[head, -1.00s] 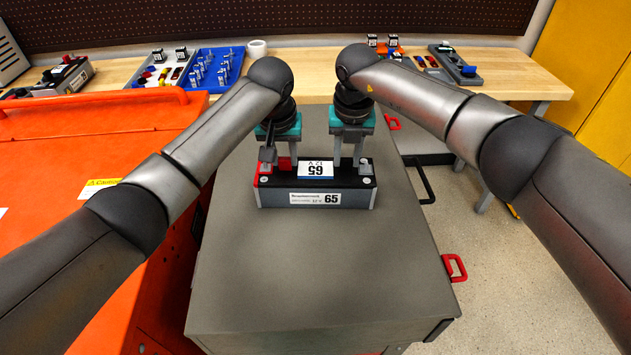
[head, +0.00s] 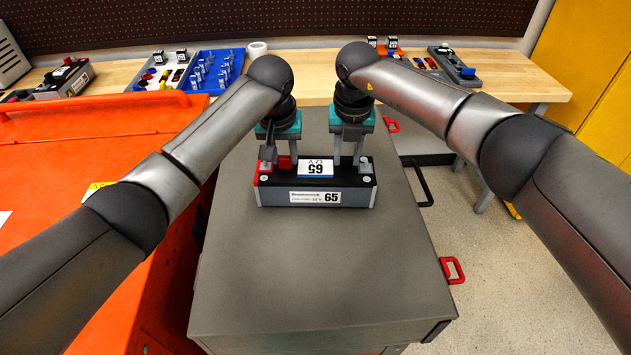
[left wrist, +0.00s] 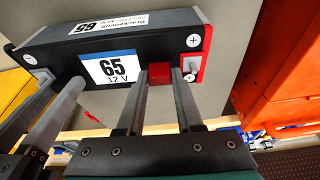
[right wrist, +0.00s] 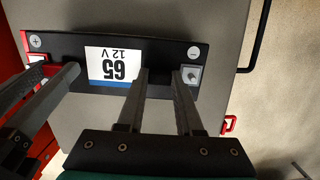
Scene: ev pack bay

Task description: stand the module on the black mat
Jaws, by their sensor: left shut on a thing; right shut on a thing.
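The module (head: 316,198) is a long black and grey block with 65 labels and a red left end. It lies level across the far half of a grey cabinet top (head: 320,270); I cannot tell whether it touches. My left gripper (head: 281,162) is shut on the module near its red end; the left wrist view shows its fingers around a small red block (left wrist: 159,76). My right gripper (head: 346,162) is shut on the module's right part, beyond the white label (right wrist: 112,64). What its fingers clasp is partly hidden. I cannot make out a black mat.
An orange cabinet (head: 90,250) stands close on the left. A wooden bench (head: 310,85) behind holds a blue tray (head: 217,70), a grey tray (head: 455,65) and another module (head: 65,78). Red handles (head: 452,270) stick out on the right. The near cabinet top is clear.

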